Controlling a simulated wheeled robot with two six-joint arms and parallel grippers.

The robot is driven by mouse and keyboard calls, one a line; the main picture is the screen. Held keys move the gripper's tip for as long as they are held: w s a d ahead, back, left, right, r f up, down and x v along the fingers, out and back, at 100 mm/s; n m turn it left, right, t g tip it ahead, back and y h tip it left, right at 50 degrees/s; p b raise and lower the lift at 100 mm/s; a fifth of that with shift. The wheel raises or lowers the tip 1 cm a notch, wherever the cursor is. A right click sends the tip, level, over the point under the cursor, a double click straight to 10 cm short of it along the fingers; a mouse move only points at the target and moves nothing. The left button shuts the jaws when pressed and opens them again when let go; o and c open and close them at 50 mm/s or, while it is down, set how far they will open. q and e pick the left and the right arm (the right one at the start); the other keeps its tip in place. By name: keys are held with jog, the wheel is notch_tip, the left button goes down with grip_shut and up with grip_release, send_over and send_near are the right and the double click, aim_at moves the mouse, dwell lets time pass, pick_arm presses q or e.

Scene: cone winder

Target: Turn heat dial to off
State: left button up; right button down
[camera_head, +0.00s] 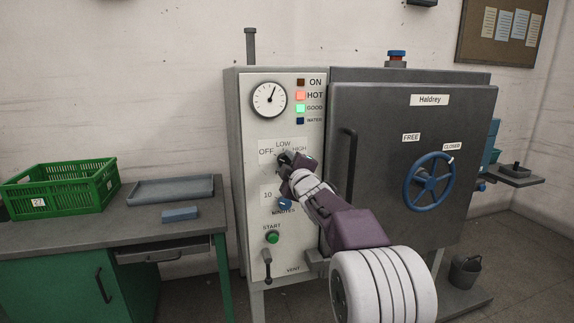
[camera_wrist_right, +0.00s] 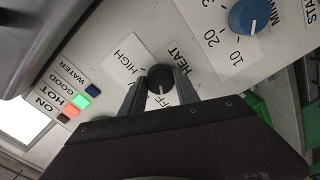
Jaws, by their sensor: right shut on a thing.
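The heat dial (camera_wrist_right: 160,78) is a dark round knob on the pale control panel (camera_head: 258,217). My right gripper (camera_wrist_right: 152,86) is shut on it, with one finger on each side. In the right wrist view, the dial's white mark points down the picture, toward the partly hidden OFF lettering (camera_wrist_right: 165,101). The HIGH label (camera_wrist_right: 125,65) is to the left of the dial there. In the head view my right gripper (camera_head: 287,162) covers most of the dial, below the LOW label. My left gripper is not in view.
A blue minutes dial (camera_head: 285,203) and a green start button (camera_head: 272,237) sit below. The HOT (camera_head: 300,96) and GOOD (camera_head: 300,108) lamps are lit. A door handle (camera_head: 348,172) stands out right of my arm. A green crate (camera_head: 62,190) is on the left bench.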

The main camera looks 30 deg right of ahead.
jog(key=c, duration=0.9)
grip_release()
jog(key=v, duration=0.9)
